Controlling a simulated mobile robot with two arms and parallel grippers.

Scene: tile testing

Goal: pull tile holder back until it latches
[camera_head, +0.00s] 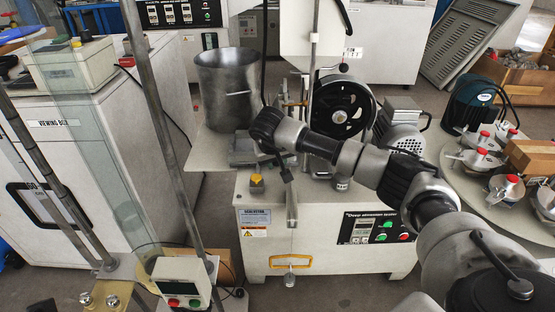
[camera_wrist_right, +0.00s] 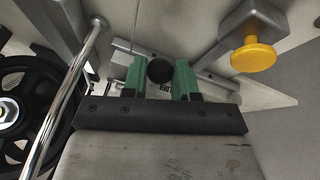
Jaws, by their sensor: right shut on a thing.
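My right gripper (camera_wrist_right: 160,84) has its green fingers on both sides of a round black knob (camera_wrist_right: 160,69) in the right wrist view, shut on it. In the head view my right arm reaches in from the right over the abrasion tester (camera_head: 336,190). The right gripper (camera_head: 288,178) there points down at the front of the tester's top, and its fingertips are hard to make out. My left gripper is not in view.
A yellow knob (camera_head: 257,180) on a grey block stands left of the gripper; it also shows in the right wrist view (camera_wrist_right: 253,54). A black wheel (camera_head: 342,106) and a metal drum (camera_head: 224,92) stand behind. A round table (camera_head: 470,180) with several pots is at right.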

